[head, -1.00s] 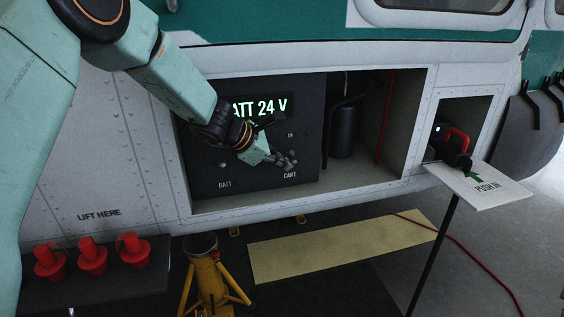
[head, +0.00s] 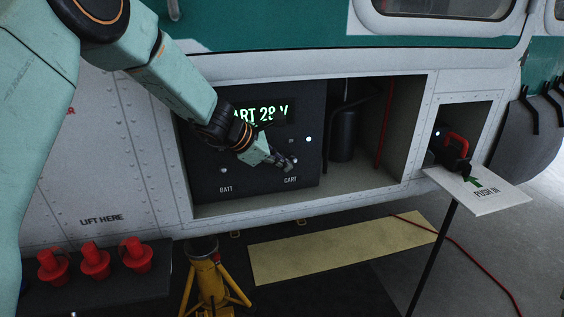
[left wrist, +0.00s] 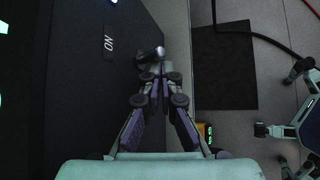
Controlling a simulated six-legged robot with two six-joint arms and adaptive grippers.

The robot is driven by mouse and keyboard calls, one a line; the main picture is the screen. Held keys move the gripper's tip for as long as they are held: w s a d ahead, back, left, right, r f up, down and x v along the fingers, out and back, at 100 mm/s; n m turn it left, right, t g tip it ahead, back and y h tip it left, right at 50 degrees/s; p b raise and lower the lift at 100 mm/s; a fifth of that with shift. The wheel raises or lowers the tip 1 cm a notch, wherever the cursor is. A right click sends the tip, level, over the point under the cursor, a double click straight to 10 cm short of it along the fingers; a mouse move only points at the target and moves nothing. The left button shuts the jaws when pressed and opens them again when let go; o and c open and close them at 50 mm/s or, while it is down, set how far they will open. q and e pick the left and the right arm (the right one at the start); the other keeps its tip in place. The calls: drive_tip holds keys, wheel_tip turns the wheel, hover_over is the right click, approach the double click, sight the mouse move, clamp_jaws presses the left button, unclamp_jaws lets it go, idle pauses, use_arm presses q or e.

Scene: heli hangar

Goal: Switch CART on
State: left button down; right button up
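The dark power panel (head: 250,180) sits in the open bay of the helicopter's side. Its green display (head: 262,113) reads "ART 28 V", the first letter hidden by my left arm. A small white light glows at the panel's right. The CART label (head: 290,180) is at lower right, the BATT switch (head: 223,170) at lower left. My left gripper (head: 288,164) is just above the CART label, its fingers drawn together. In the left wrist view the fingertips (left wrist: 162,72) are close to the CART toggle (left wrist: 150,54), beside the word ON. I cannot tell if they touch it.
At right, a black plug with a red handle (head: 456,138) is at a small recess, above a white PUSH IN board (head: 482,189) on a thin post. Red caps (head: 95,260) stand on a dark ledge at lower left. A yellow jack (head: 209,275) stands below the bay.

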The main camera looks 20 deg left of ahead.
use_arm(q)
drive_tip(key=shift+w+r, duration=0.2)
drive_tip(key=shift+r, duration=0.35)
drive_tip(key=v, duration=1.1)
drive_tip(key=shift+s+a, duration=0.25)
drive_tip(key=shift+s, duration=0.2)
drive_tip(key=shift+f, duration=0.15)
